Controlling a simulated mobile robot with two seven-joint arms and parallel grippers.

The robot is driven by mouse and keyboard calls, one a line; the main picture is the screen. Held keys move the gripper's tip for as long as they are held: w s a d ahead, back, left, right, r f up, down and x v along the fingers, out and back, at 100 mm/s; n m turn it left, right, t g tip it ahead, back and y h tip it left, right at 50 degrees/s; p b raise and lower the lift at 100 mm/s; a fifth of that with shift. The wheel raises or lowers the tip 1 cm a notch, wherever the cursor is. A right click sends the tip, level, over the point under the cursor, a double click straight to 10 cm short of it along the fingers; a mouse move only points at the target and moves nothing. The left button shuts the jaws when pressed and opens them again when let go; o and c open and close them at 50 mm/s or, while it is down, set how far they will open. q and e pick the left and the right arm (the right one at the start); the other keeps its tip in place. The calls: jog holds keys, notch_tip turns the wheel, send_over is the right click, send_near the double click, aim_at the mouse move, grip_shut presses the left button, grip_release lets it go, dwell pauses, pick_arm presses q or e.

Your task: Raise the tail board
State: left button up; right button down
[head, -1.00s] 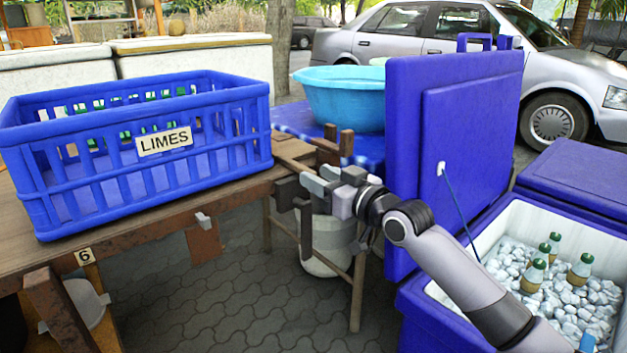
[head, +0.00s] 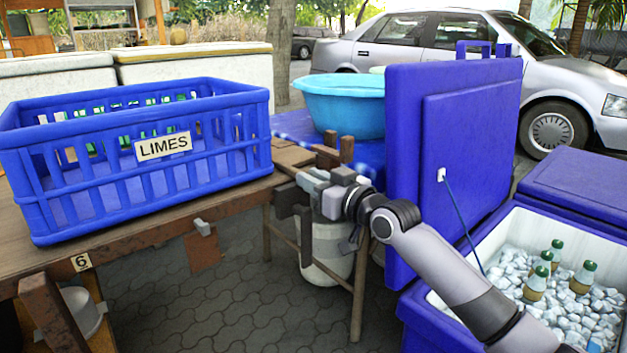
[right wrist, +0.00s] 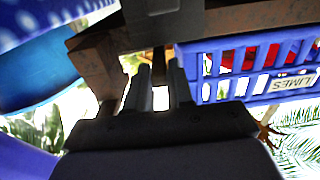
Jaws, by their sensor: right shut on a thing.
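A wooden board (head: 290,157) lies roughly flat at the right end of the wooden table, beyond the blue crate; I take it to be the tail board. My right gripper (head: 308,181) is at its near edge, shut on it, with the arm reaching in from the lower right. In the right wrist view the two fingers (right wrist: 160,85) point up to brown wood (right wrist: 215,25). The exact contact is hidden in shadow. My left gripper is not in view.
A blue crate (head: 95,180) labelled LIMES stands on the table (head: 130,238). A turquoise basin (head: 345,108) stands behind the board. A blue cooler lid (head: 470,140) stands upright close right of my gripper, above ice and bottles. A white bucket (head: 325,250) sits below.

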jog(key=shift+r+m+p, duration=0.3)
jog(key=shift+p, duration=0.1)
jog(key=shift+r+p, duration=0.3)
jog(key=shift+p, duration=0.1)
jog(key=shift+w+d+r+m+p, duration=0.1)
jog(key=shift+r+m+p, duration=0.2)
jog(key=shift+m+p, duration=0.15)
jog(key=shift+w+d+r+m+p, duration=0.1)
jog(key=shift+d+r+m+p, duration=0.05)
jog(key=shift+r+m+p, duration=0.55)
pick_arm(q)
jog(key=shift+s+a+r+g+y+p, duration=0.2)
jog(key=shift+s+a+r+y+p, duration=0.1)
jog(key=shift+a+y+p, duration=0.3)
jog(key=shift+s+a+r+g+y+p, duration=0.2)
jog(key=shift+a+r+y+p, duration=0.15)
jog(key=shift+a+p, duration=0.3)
pick_arm(e)
jog(key=shift+w+d+r+m, duration=0.2)
jog(key=shift+d+r+m, duration=0.15)
jog(key=shift+m, duration=0.35)
jog(key=shift+w+d+r+m, duration=0.2)
jog(key=shift+r+m, duration=0.3)
jog(key=shift+m, duration=0.15)
jog(key=shift+w+d+r+m, duration=0.2)
jog(key=shift+d+r+m, duration=0.15)
jog(key=shift+m, duration=0.35)
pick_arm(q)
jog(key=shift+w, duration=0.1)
